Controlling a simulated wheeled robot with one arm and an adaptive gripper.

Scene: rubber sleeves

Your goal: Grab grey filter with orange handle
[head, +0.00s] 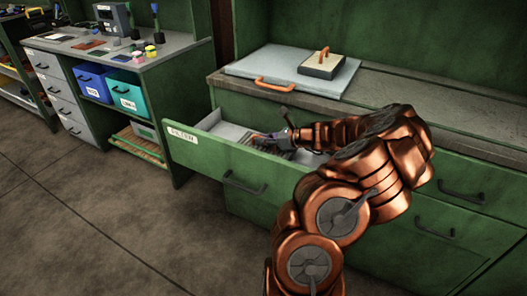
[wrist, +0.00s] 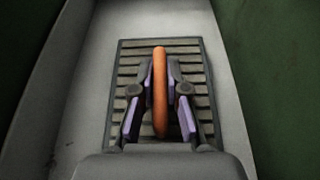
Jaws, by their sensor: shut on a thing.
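The grey filter (wrist: 126,62) lies flat in the open drawer, with a slatted face and a dark frame. Its orange handle (wrist: 160,65) stands up along its middle in the wrist view. My gripper (wrist: 160,85) is around the handle, one finger on each side, and is shut on it. In the head view my gripper (head: 287,133) reaches down into the drawer, and the filter (head: 260,142) is partly hidden by it.
The green labelled drawer (head: 205,150) is pulled out, its walls close on both sides. On the counter above lie a flat grey panel with an orange handle (head: 274,85) and a smaller block with an orange handle (head: 322,66). A workbench (head: 150,58) with bins stands at left.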

